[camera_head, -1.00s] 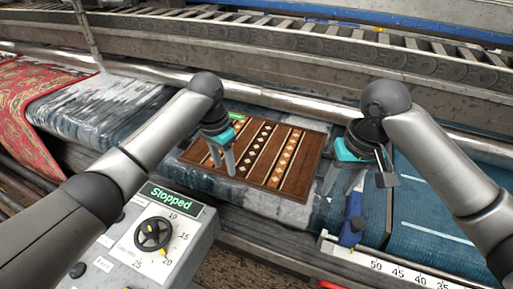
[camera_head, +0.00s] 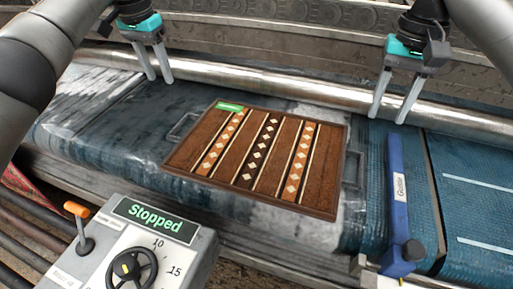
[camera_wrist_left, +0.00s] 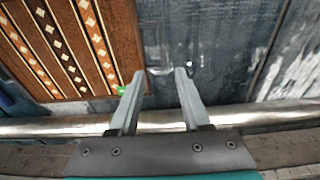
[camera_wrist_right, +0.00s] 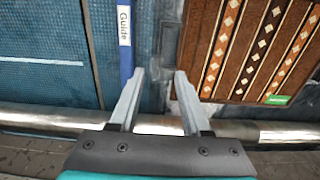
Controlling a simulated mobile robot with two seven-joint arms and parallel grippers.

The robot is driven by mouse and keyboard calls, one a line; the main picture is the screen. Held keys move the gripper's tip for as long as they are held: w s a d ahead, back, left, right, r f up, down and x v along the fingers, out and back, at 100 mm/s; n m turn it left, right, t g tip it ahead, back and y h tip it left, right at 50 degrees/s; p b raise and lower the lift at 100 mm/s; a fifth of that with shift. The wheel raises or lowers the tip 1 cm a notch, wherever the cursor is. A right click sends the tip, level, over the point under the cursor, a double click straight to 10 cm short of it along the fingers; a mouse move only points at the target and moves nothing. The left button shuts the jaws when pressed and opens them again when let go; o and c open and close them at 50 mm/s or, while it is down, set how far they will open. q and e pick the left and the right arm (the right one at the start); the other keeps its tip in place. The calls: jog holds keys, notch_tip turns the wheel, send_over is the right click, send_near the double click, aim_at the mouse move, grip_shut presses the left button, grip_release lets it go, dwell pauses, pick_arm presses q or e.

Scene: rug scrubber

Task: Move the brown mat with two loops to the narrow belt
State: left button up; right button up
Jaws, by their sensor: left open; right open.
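The brown mat (camera_head: 232,149) with diamond stripes and a green label lies flat on the wide wet belt. A grey loop (camera_head: 183,127) sticks out at its left edge and another loop (camera_head: 353,170) at its right edge. The narrow belt (camera_head: 470,200), blue with white lines, is at the right beyond the blue guide. My left gripper (camera_head: 160,77) is open and empty, beyond the mat's far left side; the wrist view (camera_wrist_left: 155,88) shows it apart from the mat. My right gripper (camera_head: 389,118) is open and empty, near the mat's far right corner and the guide.
The blue guide bar (camera_head: 398,190) stands between the mat and the narrow belt. A metal roller (camera_head: 270,86) runs along the far side. A control box reading "Stopped" (camera_head: 155,220), with a dial and an orange lever, stands at the front left.

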pick_arm(q)
send_near(178, 123)
jog(key=f, duration=0.8)
jog(key=shift+w+d+f, duration=0.1)
jog(key=shift+w+f, duration=0.05)
jog(key=shift+w, duration=0.25)
pick_arm(e)
notch_tip(178, 123, down, 16)
jog(key=shift+r, duration=0.25)
pick_arm(q)
grip_shut()
pick_arm(e)
grip_shut()
dwell(0.5)
